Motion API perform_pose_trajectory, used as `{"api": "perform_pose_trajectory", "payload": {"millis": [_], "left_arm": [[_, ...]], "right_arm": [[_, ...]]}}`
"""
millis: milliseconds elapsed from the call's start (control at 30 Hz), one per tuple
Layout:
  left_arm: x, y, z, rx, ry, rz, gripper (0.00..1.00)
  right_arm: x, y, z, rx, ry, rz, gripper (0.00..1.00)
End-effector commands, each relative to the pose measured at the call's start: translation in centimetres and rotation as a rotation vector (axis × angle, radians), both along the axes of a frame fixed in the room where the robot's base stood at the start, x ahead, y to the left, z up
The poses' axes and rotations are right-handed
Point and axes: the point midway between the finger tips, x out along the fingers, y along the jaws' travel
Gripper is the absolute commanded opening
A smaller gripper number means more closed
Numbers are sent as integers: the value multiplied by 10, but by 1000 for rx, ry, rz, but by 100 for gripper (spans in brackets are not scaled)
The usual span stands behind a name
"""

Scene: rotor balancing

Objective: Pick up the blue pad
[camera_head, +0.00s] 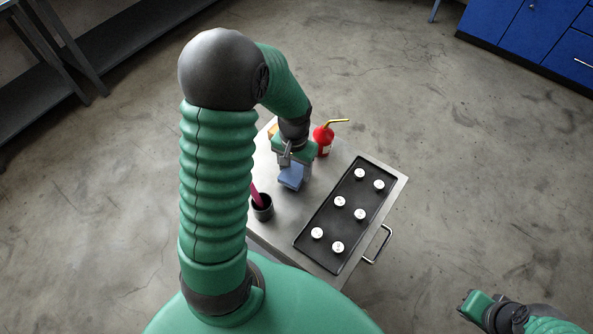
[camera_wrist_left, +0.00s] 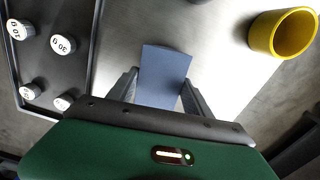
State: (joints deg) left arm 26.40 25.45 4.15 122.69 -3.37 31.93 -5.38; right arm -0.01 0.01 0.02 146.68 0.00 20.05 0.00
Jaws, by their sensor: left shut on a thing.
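The blue pad (camera_head: 291,176) is a small flat block at my left gripper (camera_head: 293,163), over the left part of the metal cart top. In the left wrist view the blue pad (camera_wrist_left: 163,76) lies between the two grey fingers of my left gripper (camera_wrist_left: 160,92), which is shut on it. I cannot tell whether the pad touches the cart top. My right gripper (camera_head: 470,302) is at the lower right of the head view, away from the cart; its fingers are too unclear to judge.
A black tray (camera_head: 309,239) with several white numbered weights is on the cart's right side. A red bottle with a yellow spout (camera_head: 323,139) stands behind. A yellow cup (camera_wrist_left: 283,33) shows in the wrist view.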

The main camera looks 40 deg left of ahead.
Motion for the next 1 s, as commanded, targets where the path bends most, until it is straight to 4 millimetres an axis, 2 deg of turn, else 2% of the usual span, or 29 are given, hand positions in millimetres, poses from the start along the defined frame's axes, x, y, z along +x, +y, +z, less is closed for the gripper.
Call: {"api": "perform_pose_trajectory", "payload": {"millis": [133, 167, 367, 600, 700, 833, 1000], "left_arm": [[1, -2, 25, 3, -4, -1, 19], [0, -8, 24, 1, -2, -5, 19], [-2, -56, 27, 1, -2, -9, 19], [-6, -124, 33, -1, 0, -9, 19], [-7, -144, 35, -1, -1, -6, 19], [-8, -158, 37, 0, 0, -3, 19], [-8, -161, 37, 0, 0, -1, 19]], "right_arm": [[0, 0, 4, 0, 0, 0, 0], [0, 0, 3, 0, 0, 0, 0], [0, 0, 0, 0, 0, -1, 0], [0, 0, -2, 0, 0, 0, 0], [0, 0, -3, 0, 0, 0, 0], [0, 0, -3, 0, 0, 0, 0], [0, 0, -3, 0, 0, 0, 0]]}}
